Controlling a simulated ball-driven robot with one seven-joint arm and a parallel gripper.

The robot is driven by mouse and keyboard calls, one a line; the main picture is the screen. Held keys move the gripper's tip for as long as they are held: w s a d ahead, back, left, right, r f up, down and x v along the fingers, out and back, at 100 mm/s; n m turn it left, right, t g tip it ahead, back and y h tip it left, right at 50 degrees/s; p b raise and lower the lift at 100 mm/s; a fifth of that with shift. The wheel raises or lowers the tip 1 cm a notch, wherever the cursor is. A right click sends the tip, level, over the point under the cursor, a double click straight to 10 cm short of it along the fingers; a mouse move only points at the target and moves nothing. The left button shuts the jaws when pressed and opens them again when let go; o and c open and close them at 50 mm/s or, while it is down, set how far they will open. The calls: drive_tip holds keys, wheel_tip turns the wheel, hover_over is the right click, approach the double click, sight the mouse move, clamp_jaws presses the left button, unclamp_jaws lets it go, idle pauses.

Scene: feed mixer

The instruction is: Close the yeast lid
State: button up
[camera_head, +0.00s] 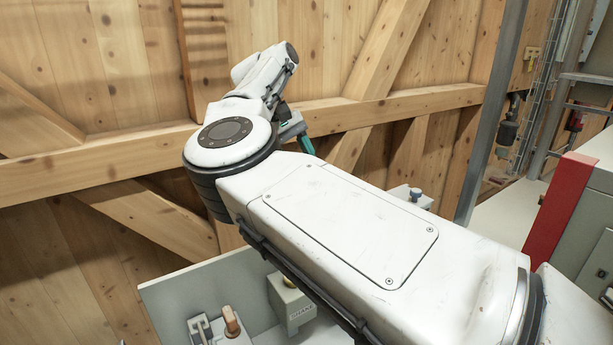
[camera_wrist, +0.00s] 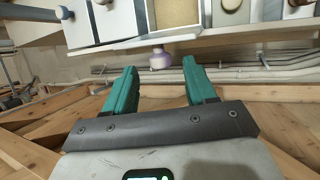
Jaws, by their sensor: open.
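In the wrist view, a bin with tan contents (camera_wrist: 178,13) stands open at the top. A thin pale panel (camera_wrist: 135,43), which looks like its opened lid seen edge-on, lies along the bin's near side. A round greyish-purple knob (camera_wrist: 160,60) sticks out from it toward me. No label shows there, so I cannot confirm it is the yeast lid. My gripper (camera_wrist: 160,82) is open and empty. Its teal fingers are apart, with the knob seen beyond and between them, not touching. In the head view, my arm hides most of the gripper; one teal finger (camera_head: 306,145) shows.
Neighbouring bins have knobs, one brown (camera_wrist: 232,4) and one at the left (camera_wrist: 64,13). A timber wall (camera_head: 120,60) stands close behind my arm.

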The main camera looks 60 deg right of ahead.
drive_tip(key=shift+p+x, duration=0.3)
drive_tip(key=shift+x, duration=1.7)
clamp_jaws()
